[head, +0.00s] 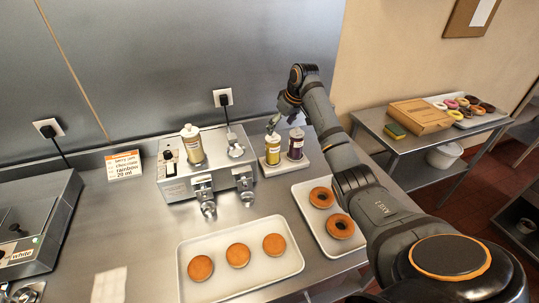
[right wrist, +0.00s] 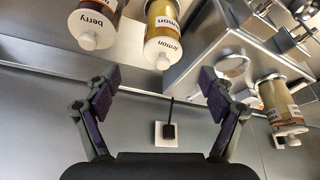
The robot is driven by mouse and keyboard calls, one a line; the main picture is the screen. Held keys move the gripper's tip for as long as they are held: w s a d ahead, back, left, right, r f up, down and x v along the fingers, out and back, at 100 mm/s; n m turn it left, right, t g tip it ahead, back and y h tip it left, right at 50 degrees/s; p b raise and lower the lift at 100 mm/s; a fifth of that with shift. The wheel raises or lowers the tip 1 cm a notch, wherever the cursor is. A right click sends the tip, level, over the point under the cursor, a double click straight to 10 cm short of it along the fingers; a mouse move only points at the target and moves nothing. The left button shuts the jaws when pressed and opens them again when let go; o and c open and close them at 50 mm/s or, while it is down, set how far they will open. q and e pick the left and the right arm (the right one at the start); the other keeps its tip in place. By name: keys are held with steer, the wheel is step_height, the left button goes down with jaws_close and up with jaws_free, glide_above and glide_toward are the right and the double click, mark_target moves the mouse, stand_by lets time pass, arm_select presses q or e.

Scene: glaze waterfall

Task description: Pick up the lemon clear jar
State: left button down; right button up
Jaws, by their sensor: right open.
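The lemon clear jar (head: 272,151) holds yellow contents and stands on a small pale tray beside the machine. In the right wrist view the lemon jar (right wrist: 162,28) appears at the top, its white knobbed end pointing toward the gripper and its label readable. My right gripper (head: 282,117) is above and behind the jars in the head view. In the right wrist view the right gripper (right wrist: 160,78) is open and empty, its fingers spread to either side below the lemon jar's end, apart from it. My left gripper is out of view.
A dark berry jar (head: 296,146) stands right beside the lemon jar. A steel machine (head: 183,184) bearing another yellow jar (head: 192,147) is on the left. Donut trays (head: 240,287) lie in front. A label card (head: 123,166) stands near the back wall.

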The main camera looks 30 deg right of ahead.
mark_target(274, 138)
steer(key=p+x, duration=0.1)
steer(key=x, duration=0.2)
steer(key=shift+a+f, duration=0.1)
steer(key=shift+f, duration=0.2)
steer(key=p+x, duration=0.2)
steer(key=shift+w+a+f, duration=0.15)
steer(key=shift+w+f, duration=0.1)
steer(key=shift+f, duration=0.1)
steer(key=x, duration=0.2)
steer(key=shift+f, duration=0.25)
steer(key=shift+w+f, duration=0.2)
steer(key=shift+f, duration=0.2)
steer(key=shift+r, duration=0.1)
steer(key=c, duration=0.4)
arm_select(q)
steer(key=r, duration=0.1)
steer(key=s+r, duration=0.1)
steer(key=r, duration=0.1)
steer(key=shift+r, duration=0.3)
arm_select(e)
jaws_close()
